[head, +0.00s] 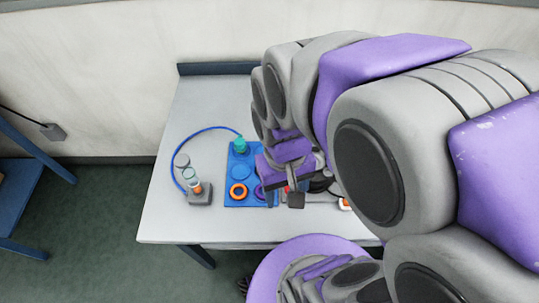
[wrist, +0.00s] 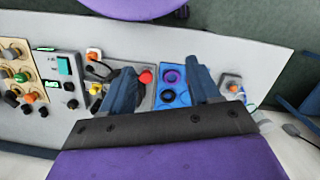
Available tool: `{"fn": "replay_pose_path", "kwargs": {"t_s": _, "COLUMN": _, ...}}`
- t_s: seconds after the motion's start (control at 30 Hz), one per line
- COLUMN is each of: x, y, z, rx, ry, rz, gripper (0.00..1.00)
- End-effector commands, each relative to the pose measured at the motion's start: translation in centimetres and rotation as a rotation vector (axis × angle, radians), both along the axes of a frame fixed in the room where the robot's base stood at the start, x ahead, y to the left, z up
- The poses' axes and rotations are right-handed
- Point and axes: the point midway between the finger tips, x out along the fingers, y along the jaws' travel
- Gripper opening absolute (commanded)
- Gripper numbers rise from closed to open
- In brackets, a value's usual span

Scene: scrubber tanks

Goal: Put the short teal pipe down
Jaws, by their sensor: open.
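The short teal pipe (head: 240,145) stands at the far left corner of the blue tray (head: 232,200) on the table. It is apart from my gripper and I cannot make it out in the wrist view. My gripper (head: 283,190) is over the right side of the tray, to the right of and nearer than the pipe. In the wrist view my gripper (wrist: 163,73) has its two fingers spread with nothing held between them. The tray (wrist: 184,98) shows between and beyond the fingers. My arm hides the tray's right part in the head view.
An orange ring (head: 238,191) and a purple ring (wrist: 172,77) are on the tray. A grey device with a clear tube (head: 199,197) and a blue hose (head: 176,148) are left of it. Panels with knobs (wrist: 68,88) crowd the other side. The table's left front is clear.

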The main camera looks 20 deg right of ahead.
Motion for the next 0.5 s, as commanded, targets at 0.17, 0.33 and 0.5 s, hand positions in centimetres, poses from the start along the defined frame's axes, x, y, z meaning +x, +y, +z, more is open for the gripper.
{"fn": "replay_pose_path", "kwargs": {"t_s": 0.17, "x": -3.8, "y": 0.3, "z": -0.3, "rx": 0.007, "ry": 0.012, "rz": 0.057, "gripper": 0.61}}
{"fn": "replay_pose_path", "kwargs": {"t_s": 0.33, "x": -5.2, "y": 0.2, "z": -0.5, "rx": 0.007, "ry": 0.019, "rz": 0.079, "gripper": 0.61}}
{"fn": "replay_pose_path", "kwargs": {"t_s": 0.5, "x": -5.3, "y": 0.1, "z": -0.5, "rx": 0.009, "ry": 0.020, "rz": 0.081, "gripper": 0.61}}
